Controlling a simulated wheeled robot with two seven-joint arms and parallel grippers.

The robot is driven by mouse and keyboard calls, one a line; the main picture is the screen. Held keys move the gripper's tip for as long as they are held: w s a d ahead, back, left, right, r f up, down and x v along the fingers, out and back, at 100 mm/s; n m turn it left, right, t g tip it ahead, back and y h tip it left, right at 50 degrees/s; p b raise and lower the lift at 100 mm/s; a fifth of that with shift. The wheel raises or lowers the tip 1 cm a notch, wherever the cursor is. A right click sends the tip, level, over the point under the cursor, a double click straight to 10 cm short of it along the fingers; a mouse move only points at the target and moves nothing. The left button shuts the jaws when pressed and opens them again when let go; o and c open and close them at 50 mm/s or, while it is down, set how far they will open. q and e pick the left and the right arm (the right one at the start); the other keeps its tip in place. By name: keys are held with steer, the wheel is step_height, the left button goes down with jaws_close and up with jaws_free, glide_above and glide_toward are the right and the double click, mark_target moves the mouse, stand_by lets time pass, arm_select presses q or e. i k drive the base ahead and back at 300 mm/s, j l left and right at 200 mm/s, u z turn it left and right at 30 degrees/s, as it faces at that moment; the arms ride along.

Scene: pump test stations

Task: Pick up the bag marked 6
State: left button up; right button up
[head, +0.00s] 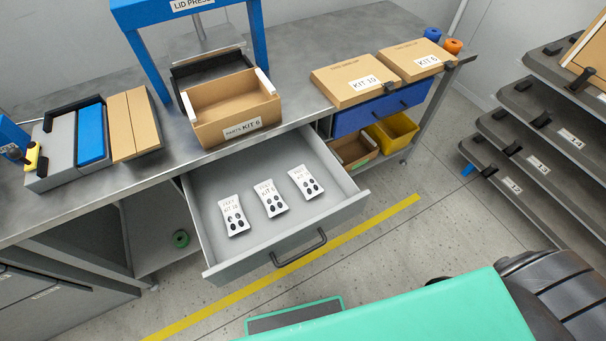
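Three small white bags printed with dark ovals lie flat in a row in the open grey drawer (258,240) under the bench. The lettering is tiny. The left bag (233,215) seems to read KIT 10. The middle bag (270,198) seems to read KIT 6. The right bag (306,182) has a number I cannot read surely. The bags are apart from each other and nothing covers them. Neither of my grippers shows in the head view.
An open cardboard box (232,106) labelled KIT 6 stands on the bench behind the drawer. A blue lid press (145,55) stands behind it. Closed kit boxes (345,80) lie to the right. The drawer handle (300,248) faces the floor area. A tiered rack (545,125) stands right.

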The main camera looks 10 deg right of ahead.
mark_target(274, 203)
steer(key=k+l, duration=0.15)
steer(key=l, duration=0.2)
steer(key=k+l, duration=0.1)
steer(key=l, duration=0.25)
steer(key=k+l+z, duration=0.1)
steer(key=l, duration=0.25)
steer(key=k+l, duration=0.15)
steer(key=l, duration=0.2)
steer(key=k+l, duration=0.15)
steer(key=l, duration=0.2)
